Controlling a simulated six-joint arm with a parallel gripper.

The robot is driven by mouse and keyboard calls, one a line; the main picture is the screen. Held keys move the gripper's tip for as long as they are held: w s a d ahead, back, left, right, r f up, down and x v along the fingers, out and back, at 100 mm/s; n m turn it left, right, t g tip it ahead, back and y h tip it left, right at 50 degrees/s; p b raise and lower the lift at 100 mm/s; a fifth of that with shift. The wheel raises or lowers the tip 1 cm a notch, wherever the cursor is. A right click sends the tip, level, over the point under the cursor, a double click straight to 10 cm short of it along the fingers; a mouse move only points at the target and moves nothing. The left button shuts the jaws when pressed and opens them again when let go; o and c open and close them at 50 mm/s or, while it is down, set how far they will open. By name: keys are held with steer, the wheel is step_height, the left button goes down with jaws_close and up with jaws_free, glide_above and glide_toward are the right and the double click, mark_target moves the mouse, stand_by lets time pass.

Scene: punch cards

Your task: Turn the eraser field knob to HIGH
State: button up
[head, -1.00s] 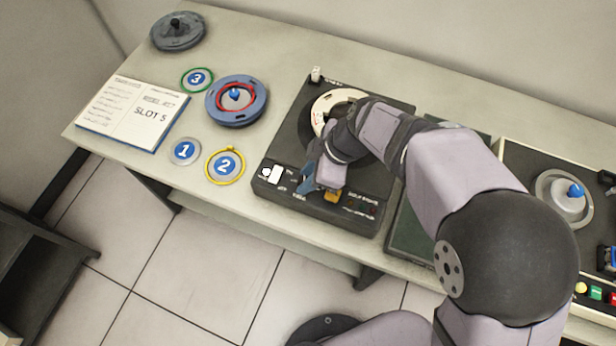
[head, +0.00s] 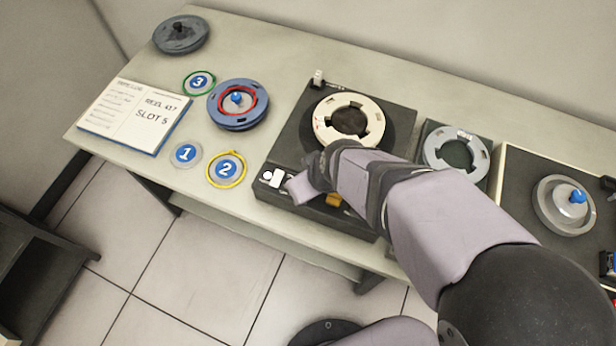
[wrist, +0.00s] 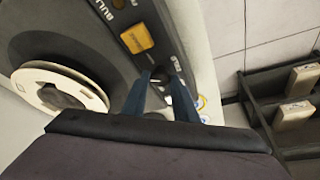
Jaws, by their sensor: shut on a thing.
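The bulk eraser (head: 283,150) is a dark box with a large cream reel (head: 325,118) on top. In the head view my wrist covers part of its front panel and hides the knob and my fingertips. In the wrist view my gripper (wrist: 164,78) has its two blue-grey fingers around a small dark knob (wrist: 160,73) on the panel edge, and it is shut on it. The knob's pointer and the HIGH mark cannot be read. An orange button (wrist: 137,38) sits beside the knob, and it also shows in the head view (head: 333,200).
White switches (head: 273,178) are on the panel's left end. A blue reel (head: 238,122), numbered rings (head: 227,169) and an open book (head: 135,117) lie to the left. A grey reel unit (head: 455,150) stands at right. The table's front edge is close to the panel.

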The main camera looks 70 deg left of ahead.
mark_target(313, 204)
steer(key=shift+m+p, duration=0.35)
steer(key=shift+m, duration=0.05)
steer(key=o, duration=1)
steer(key=shift+r, duration=0.1)
steer(key=b+v, duration=0.1)
steer(key=v, duration=0.6)
steer(key=shift+s+d, duration=0.1)
steer(key=shift+d, duration=0.05)
